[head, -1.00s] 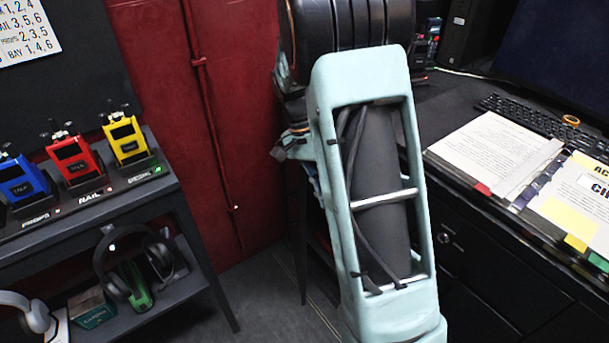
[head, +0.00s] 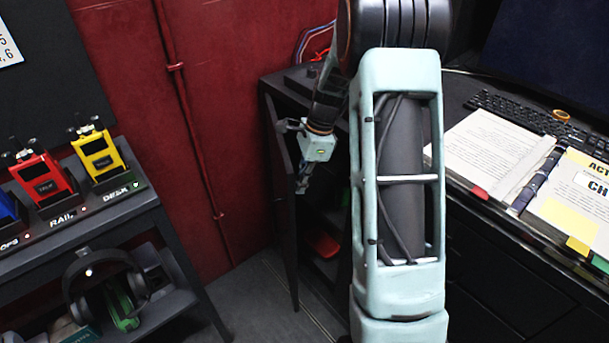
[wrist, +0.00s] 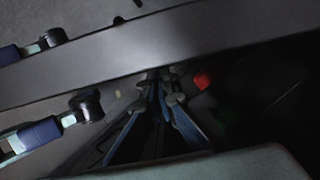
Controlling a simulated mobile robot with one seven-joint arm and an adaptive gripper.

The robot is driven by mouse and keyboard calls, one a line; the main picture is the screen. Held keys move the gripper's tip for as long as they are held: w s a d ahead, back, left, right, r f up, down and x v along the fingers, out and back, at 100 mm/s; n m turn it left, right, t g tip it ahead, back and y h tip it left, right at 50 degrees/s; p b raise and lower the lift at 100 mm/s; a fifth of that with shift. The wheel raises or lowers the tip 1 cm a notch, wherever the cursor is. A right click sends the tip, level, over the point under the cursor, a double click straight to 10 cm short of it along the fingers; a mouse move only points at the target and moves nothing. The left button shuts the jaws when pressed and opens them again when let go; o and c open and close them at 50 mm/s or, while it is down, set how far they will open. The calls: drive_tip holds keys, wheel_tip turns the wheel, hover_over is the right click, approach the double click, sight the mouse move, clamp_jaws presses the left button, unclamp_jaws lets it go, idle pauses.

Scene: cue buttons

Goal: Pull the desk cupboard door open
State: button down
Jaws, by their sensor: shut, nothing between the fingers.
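The desk cupboard door (head: 284,205) is a dark panel at the left end of the black desk. It stands swung out from the cupboard, and the dark inside shows to its right. My gripper (head: 301,188) is shut and empty beside the door's upper part, near its free edge, on the cupboard side. I cannot tell if it touches the door. In the wrist view, the shut fingertips (wrist: 165,76) are close to a grey band that looks like the door's edge (wrist: 220,38). My arm hides much of the cupboard opening.
A red object (head: 322,242) lies inside the cupboard. A shelf unit (head: 190,262) at left holds red and yellow devices and headphones. Floor is free between it and the door. A keyboard (head: 535,115) and open binder (head: 490,150) lie on the desk.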

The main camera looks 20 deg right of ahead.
drive_tip(key=shift+x, duration=1.6)
drive_tip(key=shift+a, duration=0.1)
